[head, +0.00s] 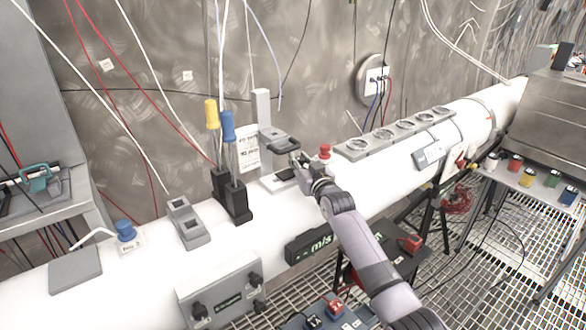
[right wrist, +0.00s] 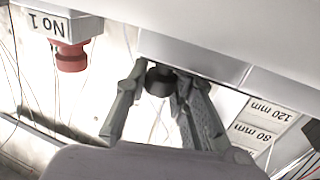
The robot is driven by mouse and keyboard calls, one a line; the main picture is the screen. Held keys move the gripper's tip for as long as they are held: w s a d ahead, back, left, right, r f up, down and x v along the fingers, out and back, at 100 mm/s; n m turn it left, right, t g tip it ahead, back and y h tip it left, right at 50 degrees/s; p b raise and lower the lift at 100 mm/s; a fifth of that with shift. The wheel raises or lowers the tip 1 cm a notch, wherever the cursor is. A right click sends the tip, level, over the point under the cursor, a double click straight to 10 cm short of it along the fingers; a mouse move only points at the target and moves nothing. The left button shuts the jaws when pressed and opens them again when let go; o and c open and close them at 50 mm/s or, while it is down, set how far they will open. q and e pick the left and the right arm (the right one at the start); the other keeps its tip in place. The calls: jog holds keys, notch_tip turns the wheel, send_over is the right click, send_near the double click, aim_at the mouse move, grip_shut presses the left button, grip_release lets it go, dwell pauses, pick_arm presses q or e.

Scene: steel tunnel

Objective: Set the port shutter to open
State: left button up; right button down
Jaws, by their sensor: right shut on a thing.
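The port shutter looks to be the grey fixture with an upright post (head: 262,108) and a dark flat plate (head: 280,142) on top of the white pipe. My right gripper (head: 300,163) is at the near right edge of that plate. In the right wrist view, its two fingers (right wrist: 155,92) are closed around a small black knob (right wrist: 158,80) under a pale grey edge. The knob is hidden behind the fingers in the head view. I cannot tell the shutter's exact position. My left gripper is not in view.
A red knob (head: 325,151) stands just right of my right gripper; it also shows in the right wrist view (right wrist: 70,57), by a "No 1" label. Yellow (head: 211,113) and blue (head: 228,127) handled levers stand to the left. A row of round ports (head: 393,133) lies right.

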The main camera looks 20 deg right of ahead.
jog(key=shift+w+d, duration=0.25)
jog(key=shift+d, duration=0.65)
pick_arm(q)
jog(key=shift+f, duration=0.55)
pick_arm(e)
jog(key=shift+r, duration=0.1)
jog(key=c, duration=1.8)
grip_release()
jog(key=o, duration=0.5)
jog(key=shift+d, duration=0.15)
jog(key=shift+c, duration=0.2)
jog(key=s, duration=1.2)
jog(key=shift+d, duration=0.4)
